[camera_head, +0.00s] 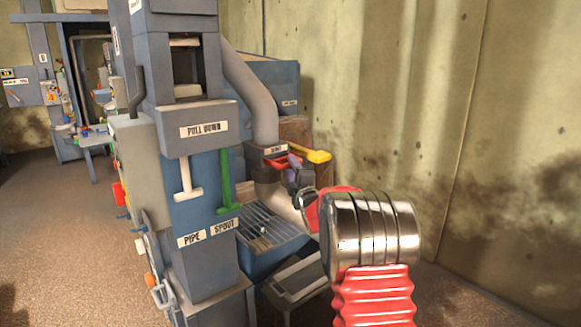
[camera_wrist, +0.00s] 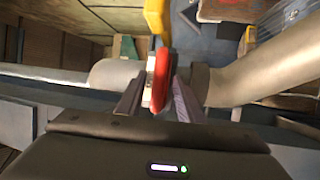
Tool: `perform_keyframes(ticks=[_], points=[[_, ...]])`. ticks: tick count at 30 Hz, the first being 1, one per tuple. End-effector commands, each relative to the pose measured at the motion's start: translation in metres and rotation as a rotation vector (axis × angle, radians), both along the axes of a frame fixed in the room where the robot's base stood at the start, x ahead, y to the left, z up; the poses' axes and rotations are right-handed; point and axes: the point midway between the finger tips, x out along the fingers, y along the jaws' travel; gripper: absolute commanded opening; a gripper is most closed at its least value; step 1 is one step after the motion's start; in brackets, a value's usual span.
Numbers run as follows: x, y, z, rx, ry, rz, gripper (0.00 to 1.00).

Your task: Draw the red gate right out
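The red gate (camera_head: 281,161) sits in the small labelled box on the grey pipe, to the right of the blue machine. Its red handle (camera_wrist: 162,80) stands between the two fingers in the wrist view, with a pale strip along its left side. My gripper (camera_head: 296,170) reaches in from the right in the head view. My gripper (camera_wrist: 160,92) has its fingers close against both sides of the handle and appears shut on it. The part of the gate inside the box is hidden.
A yellow handle (camera_head: 318,156) is just beyond the gate; it also shows in the wrist view (camera_wrist: 155,15). The grey pipe (camera_head: 254,95) rises above the gate.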

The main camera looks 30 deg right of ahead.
Motion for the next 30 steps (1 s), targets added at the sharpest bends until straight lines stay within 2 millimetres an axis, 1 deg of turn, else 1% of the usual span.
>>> perform_keyframes(ticks=[3, 6, 17, 30], points=[[0.01, -0.002, 0.001, 0.0, 0.0, 0.0, 0.34], [0.015, -0.003, 0.003, -0.001, 0.0, 0.0, 0.34], [0.018, -0.004, 0.003, 0.0, 0.0, 0.0, 0.34], [0.018, -0.004, 0.003, 0.0, 0.001, 0.0, 0.03]])
